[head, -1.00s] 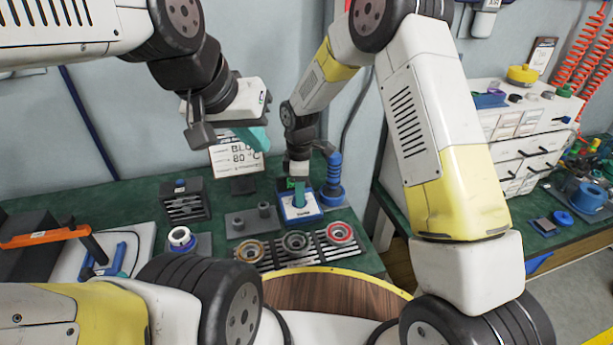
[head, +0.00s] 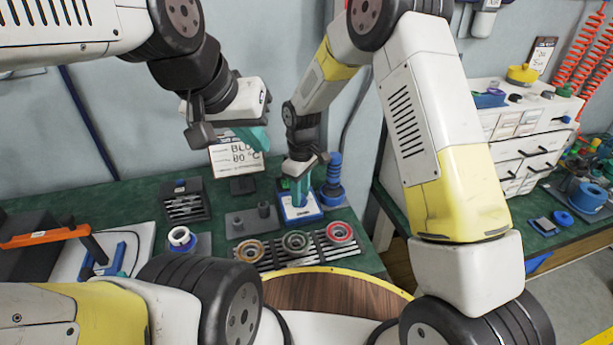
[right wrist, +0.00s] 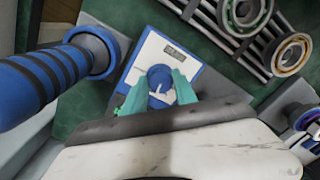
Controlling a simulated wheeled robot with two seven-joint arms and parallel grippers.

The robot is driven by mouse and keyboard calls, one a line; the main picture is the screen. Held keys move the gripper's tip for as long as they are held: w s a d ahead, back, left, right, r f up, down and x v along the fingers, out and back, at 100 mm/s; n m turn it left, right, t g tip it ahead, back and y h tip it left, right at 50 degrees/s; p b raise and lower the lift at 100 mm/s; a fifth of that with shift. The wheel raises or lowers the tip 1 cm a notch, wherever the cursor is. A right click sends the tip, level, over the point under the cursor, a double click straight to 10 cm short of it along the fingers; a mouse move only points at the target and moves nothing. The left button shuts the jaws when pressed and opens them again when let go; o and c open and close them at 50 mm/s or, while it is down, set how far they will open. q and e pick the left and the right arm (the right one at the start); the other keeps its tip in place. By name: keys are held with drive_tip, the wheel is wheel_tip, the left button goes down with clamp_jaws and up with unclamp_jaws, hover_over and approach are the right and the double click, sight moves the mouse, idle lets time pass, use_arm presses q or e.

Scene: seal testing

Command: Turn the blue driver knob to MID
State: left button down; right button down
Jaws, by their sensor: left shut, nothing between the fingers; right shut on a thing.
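The blue driver knob (right wrist: 159,77) sits on a white-and-blue driver box (right wrist: 143,56) in the right wrist view. A white pointer mark shows on the gripper side of the knob; no MID label is legible. My right gripper (right wrist: 160,88) is shut on the knob, one teal finger on each side. In the head view the right gripper (head: 300,192) stands over the driver box (head: 299,212), hiding the knob. My left gripper (head: 254,137) is shut and empty, raised in front of the sign.
A blue ribbed handle (head: 332,180) stands close to the right of the box. A slotted rack (head: 320,251) with several rings lies in front. A grey block with pegs (head: 250,222) is at the left. The sign (head: 229,160) stands behind.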

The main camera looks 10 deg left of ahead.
drive_tip(key=m, duration=0.5)
drive_tip(key=shift+m, duration=0.3)
drive_tip(key=shift+s+m, duration=0.1)
drive_tip(key=shift+m, duration=2)
drive_tip(key=c, duration=1)
unclamp_jaws()
drive_tip(key=shift+r, duration=0.1)
wheel_tip(320, 180, up, 8)
drive_tip(key=shift+d+f, duration=0.15)
drive_tip(key=shift+f, duration=0.05)
